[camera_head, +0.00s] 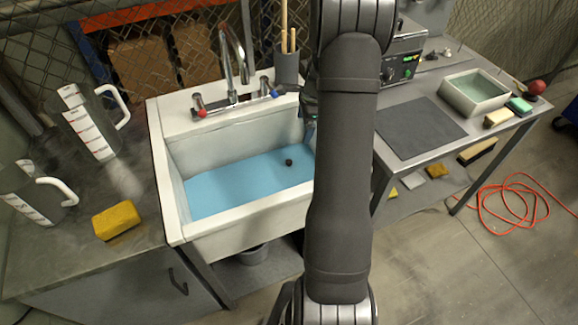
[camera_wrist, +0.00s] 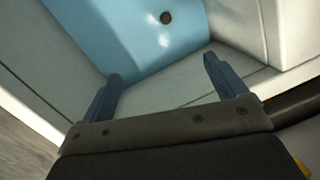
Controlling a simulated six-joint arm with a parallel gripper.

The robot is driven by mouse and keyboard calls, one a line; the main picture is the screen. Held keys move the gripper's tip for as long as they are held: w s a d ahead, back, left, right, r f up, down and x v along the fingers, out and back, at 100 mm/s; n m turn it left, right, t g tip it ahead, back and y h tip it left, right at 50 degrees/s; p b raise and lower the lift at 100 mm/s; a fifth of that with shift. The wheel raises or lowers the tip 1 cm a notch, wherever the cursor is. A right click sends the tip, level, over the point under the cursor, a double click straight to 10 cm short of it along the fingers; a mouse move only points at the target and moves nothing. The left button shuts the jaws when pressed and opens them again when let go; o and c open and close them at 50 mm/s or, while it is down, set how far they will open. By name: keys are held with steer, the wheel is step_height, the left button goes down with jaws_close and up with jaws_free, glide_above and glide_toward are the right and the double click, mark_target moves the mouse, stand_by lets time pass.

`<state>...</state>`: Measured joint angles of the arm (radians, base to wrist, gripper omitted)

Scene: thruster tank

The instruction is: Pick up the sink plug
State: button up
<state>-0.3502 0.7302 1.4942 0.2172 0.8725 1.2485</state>
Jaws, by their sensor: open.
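A small dark round thing (camera_head: 289,162) is on the blue floor of the white sink (camera_head: 170,200). It also shows near the top of the wrist view (camera_wrist: 165,18). I cannot tell whether it is the sink plug or the drain hole. My gripper (camera_wrist: 162,68) is open in the wrist view, with its two blue-grey fingers spread wide and nothing between them. The dark round thing lies beyond the fingertips, apart from them. In the head view my arm hides the sink's right side and most of my gripper.
The faucet (camera_head: 234,60) stands at the sink's back. A yellow sponge (camera_head: 116,220) and measuring jugs (camera_head: 88,125) are on the left counter. On the right table are a dark mat (camera_head: 420,127), a tray (camera_head: 449,98) and a red ball (camera_head: 537,87). The sink walls surround the blue floor.

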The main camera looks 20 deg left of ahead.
steer(key=w+a+f+m+h, duration=0.1)
steer(key=a+f+m+h, duration=0.15)
steer(key=a+f, duration=0.3)
glide_toward(289, 161)
steer(key=shift+y, duration=0.25)
step_height(289, 161, down, 5)
steer(key=shift+w+f, duration=0.1)
steer(key=shift+f, duration=0.1)
steer(key=f, duration=0.5)
steer(key=shift+d, duration=0.2)
steer(key=c, duration=1)
